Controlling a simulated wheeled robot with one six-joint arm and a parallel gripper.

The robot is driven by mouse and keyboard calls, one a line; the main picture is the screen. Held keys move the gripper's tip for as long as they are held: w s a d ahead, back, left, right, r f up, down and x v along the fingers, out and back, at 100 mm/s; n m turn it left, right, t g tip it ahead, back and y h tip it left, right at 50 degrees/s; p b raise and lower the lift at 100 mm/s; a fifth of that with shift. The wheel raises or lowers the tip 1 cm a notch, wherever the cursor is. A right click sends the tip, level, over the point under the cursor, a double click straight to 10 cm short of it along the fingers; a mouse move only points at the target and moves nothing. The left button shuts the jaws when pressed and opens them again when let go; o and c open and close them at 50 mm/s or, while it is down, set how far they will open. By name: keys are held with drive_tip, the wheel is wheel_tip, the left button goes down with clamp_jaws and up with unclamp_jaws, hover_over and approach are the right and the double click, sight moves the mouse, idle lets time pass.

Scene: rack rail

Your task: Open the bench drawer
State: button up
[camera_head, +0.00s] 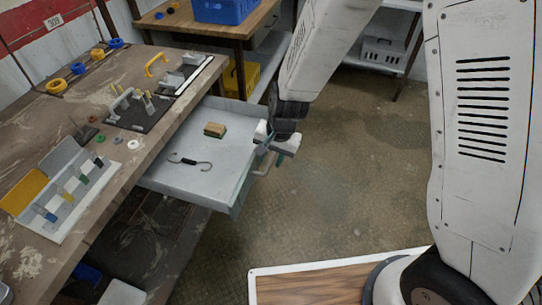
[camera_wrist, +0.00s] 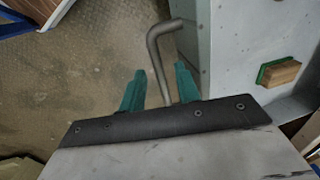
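The grey bench drawer (camera_head: 200,180) is pulled well out from under the bench top (camera_head: 170,120) in the head view. A brush-like block (camera_head: 215,130) and a dark S-shaped hook (camera_head: 190,161) lie inside it. The bent metal handle (camera_head: 264,170) is on the drawer's front. My gripper (camera_head: 270,148) is at the drawer front, by the handle. In the wrist view, the handle (camera_wrist: 156,60) runs between my two teal fingertips (camera_wrist: 160,75), with visible gaps on both sides. The drawer's wall also shows there (camera_wrist: 222,60).
Tools and a hinged case (camera_head: 65,190) lie on the bench top. A second table with a blue crate (camera_head: 225,10) and a yellow bin (camera_head: 240,75) stands behind. A wood-topped platform (camera_head: 310,288) is at the bottom. The floor right of the drawer is clear.

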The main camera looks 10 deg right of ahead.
wheel_tip(320, 180, up, 8)
drive_tip(key=d, duration=0.1)
drive_tip(key=shift+s+d+f, duration=0.15)
drive_tip(key=shift+s+f, duration=0.1)
drive_tip(key=shift+s, duration=0.1)
idle(0.3)
drive_tip(key=s+d+r+n+h, duration=0.2)
drive_tip(key=s+d+r+n, duration=0.2)
drive_tip(key=s+d+r, duration=1.6)
drive_tip(key=shift+s+r+n+t, duration=0.3)
drive_tip(key=shift+s+r+n, duration=0.1)
drive_tip(key=shift+s+r, duration=0.25)
